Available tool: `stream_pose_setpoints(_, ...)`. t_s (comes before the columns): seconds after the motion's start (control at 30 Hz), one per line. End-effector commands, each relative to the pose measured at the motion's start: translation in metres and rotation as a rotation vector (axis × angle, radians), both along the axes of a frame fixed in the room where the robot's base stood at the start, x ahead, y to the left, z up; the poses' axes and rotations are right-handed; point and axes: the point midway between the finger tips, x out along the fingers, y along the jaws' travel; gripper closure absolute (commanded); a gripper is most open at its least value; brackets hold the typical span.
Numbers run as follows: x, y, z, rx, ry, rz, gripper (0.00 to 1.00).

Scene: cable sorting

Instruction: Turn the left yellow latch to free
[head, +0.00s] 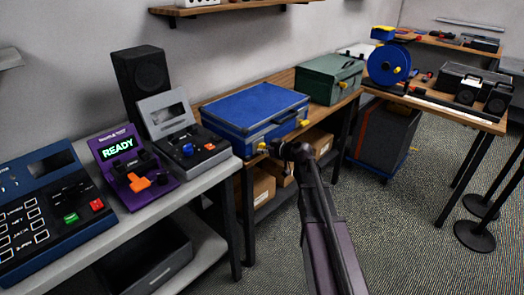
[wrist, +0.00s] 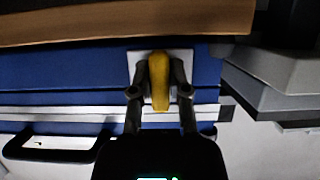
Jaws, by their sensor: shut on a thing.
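The blue case (head: 255,108) lies closed on the wooden bench, with a dark handle on its front. Its left yellow latch (head: 262,146) is partly hidden by my gripper (head: 279,149) in the head view. In the wrist view the yellow latch (wrist: 159,82) stands upright in the picture on a white plate (wrist: 133,66). The fingers of my gripper (wrist: 160,88) are shut on it, one on each side. The right yellow latch (head: 304,122) shows at the case's other front corner.
The wooden bench edge (wrist: 90,20) runs close along the case. The case's handle (wrist: 55,148) sticks out beside my gripper.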

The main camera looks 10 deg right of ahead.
Motion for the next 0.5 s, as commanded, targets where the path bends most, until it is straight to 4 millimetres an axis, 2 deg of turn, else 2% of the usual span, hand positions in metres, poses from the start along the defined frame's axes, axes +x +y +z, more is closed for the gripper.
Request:
stream_pose_setpoints(0.3, -0.0001, -0.0005, 0.0011, 0.001, -0.003, -0.003, 1.00)
stream_pose_setpoints(0.33, -0.0001, -0.0005, 0.0011, 0.001, -0.003, -0.003, 0.72)
stream_pose_setpoints(0.4, -0.0001, -0.0003, 0.0011, 0.001, -0.003, -0.002, 0.51)
stream_pose_setpoints(0.43, -0.0001, -0.0003, 0.0011, 0.001, -0.003, -0.002, 0.43)
stream_pose_setpoints(0.5, 0.0000, -0.0001, 0.0009, 0.001, -0.002, -0.001, 0.43)
